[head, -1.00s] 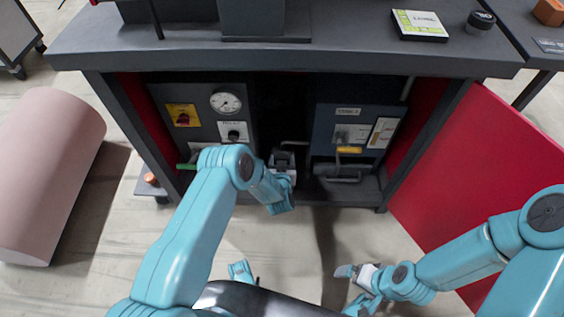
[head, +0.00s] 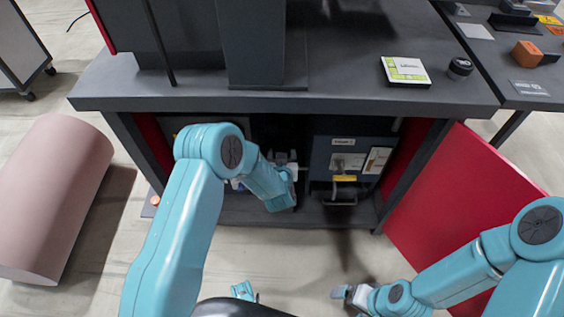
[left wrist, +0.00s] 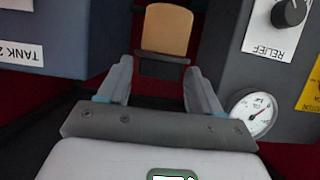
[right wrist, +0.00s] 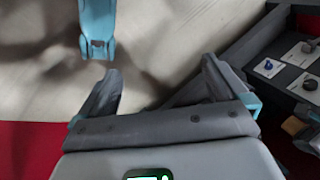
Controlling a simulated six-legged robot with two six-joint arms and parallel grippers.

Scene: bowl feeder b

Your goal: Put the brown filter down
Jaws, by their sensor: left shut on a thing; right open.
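The brown filter (left wrist: 167,28), a tan-brown cylinder with a dark lower part, shows ahead of my left fingers in the left wrist view. My left gripper (left wrist: 158,70) is shut on its dark part, one finger on each side. In the head view my left gripper (head: 282,188) reaches into the dark opening of the cabinet (head: 290,103); its fingertips and the filter are hidden there. I cannot tell whether the filter touches a surface. My right gripper (right wrist: 160,78) is open and empty over the floor, right of centre in the head view (head: 345,292).
Inside the cabinet are a tank panel (head: 345,160) and a pressure gauge (left wrist: 252,113) beside a relief knob (left wrist: 288,13). A red door panel (head: 450,190) stands open at the right. A small orange-topped thing (head: 155,200) is at the left.

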